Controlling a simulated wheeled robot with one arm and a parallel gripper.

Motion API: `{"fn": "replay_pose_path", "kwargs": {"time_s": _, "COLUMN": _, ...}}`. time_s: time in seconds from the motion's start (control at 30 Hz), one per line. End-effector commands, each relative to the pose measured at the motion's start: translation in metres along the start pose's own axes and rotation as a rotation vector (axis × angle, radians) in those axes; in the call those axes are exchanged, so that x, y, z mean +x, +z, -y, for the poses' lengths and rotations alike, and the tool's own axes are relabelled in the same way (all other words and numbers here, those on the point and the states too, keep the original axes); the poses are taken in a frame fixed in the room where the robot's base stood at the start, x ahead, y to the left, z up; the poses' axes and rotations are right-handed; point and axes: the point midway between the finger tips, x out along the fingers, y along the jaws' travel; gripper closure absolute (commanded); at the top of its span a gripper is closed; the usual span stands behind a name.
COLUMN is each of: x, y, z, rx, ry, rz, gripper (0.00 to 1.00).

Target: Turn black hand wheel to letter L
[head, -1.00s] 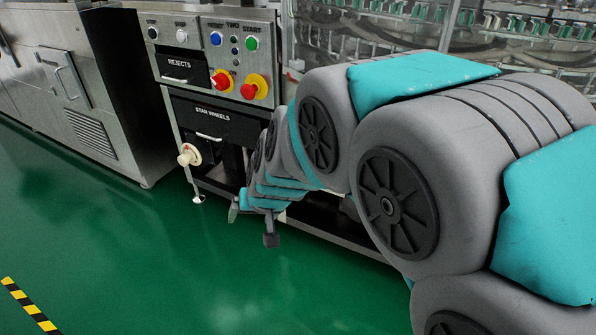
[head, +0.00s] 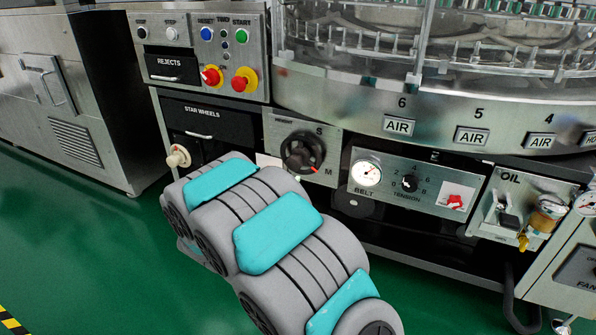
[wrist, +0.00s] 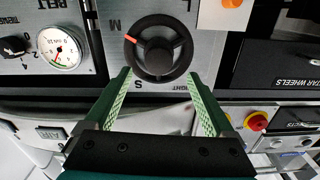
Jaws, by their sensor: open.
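The black hand wheel (head: 302,152) is on a grey metal plate on the machine front, with S and M lettered beside it. Its red mark points toward M. My gripper (wrist: 159,78) is open and empty. Its two green-padded fingers point at the wheel, with the tips near its lower left and lower right; contact cannot be told.
The belt gauge (head: 366,173) and tension knob (head: 409,183) are right of the wheel. The star wheels drawer (head: 208,122) and a cream knob (head: 178,157) are to its left. Red and yellow emergency buttons (head: 244,80) are above left. Green floor is open at lower left.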

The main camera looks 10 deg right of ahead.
Motion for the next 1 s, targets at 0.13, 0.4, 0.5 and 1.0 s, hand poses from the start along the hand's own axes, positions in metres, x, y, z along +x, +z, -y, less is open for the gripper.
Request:
{"fn": "replay_pose_path", "kwargs": {"time_s": 0.13, "x": 0.008, "y": 0.000, "z": -0.002, "rx": -0.004, "ry": 0.009, "rz": -0.013, "gripper": 0.11}}
{"fn": "replay_pose_path", "kwargs": {"time_s": 0.4, "x": 0.044, "y": 0.000, "z": -0.003, "rx": -0.003, "ry": 0.009, "rz": -0.011, "gripper": 0.11}}
{"fn": "replay_pose_path", "kwargs": {"time_s": 0.5, "x": 0.058, "y": -0.001, "z": -0.003, "rx": 0.000, "ry": 0.009, "rz": -0.010, "gripper": 0.11}}
{"fn": "replay_pose_path", "kwargs": {"time_s": 1.0, "x": 0.078, "y": -0.001, "z": -0.002, "rx": -0.004, "ry": 0.005, "rz": -0.009, "gripper": 0.11}}
